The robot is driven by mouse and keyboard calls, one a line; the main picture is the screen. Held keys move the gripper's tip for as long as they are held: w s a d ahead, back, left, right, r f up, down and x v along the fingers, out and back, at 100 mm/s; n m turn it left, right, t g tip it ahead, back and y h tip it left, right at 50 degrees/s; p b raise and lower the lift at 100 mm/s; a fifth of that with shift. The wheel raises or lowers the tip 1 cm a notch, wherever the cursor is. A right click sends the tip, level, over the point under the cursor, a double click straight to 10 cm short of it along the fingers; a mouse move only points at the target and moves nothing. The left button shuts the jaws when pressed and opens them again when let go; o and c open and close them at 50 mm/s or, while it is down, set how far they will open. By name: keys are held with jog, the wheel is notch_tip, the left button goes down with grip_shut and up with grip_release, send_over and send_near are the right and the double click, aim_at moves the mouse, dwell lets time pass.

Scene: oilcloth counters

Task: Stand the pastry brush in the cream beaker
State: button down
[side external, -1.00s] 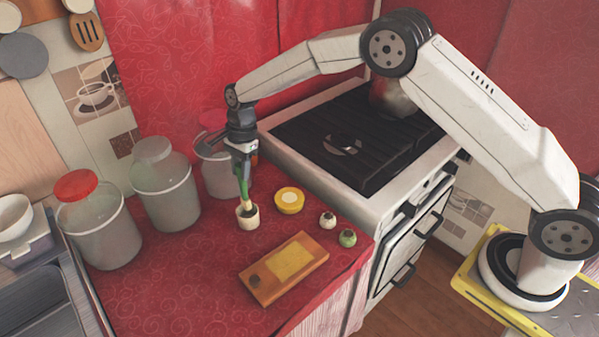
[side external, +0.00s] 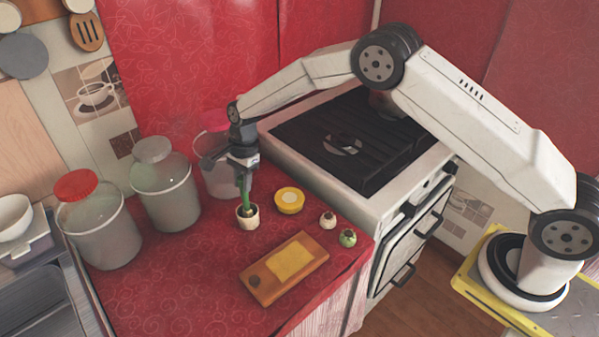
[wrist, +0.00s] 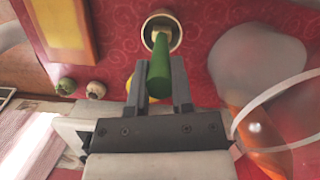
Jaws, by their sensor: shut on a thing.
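The pastry brush (side external: 244,187) has a green handle and stands about upright, its lower end inside the mouth of the small cream beaker (side external: 248,221). My gripper (side external: 243,171) is directly above the beaker and shut on the upper part of the handle. In the wrist view, the green handle (wrist: 158,70) lies between the two fingers (wrist: 159,80) and leads down into the round beaker (wrist: 178,30). The brush head is mostly hidden in the beaker. I cannot tell whether it touches the bottom.
Large clear jars (side external: 166,190) stand behind to the left. The stove (side external: 345,135) is behind right. The front-left counter is clear.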

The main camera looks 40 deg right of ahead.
jog(key=shift+c, duration=2.1)
grip_release()
notch_tip(320, 180, up, 8)
jog(key=d, duration=0.1)
jog(key=shift+w+d+f, duration=0.15)
jog(key=shift+d, duration=0.1)
jog(key=shift+d, duration=0.1)
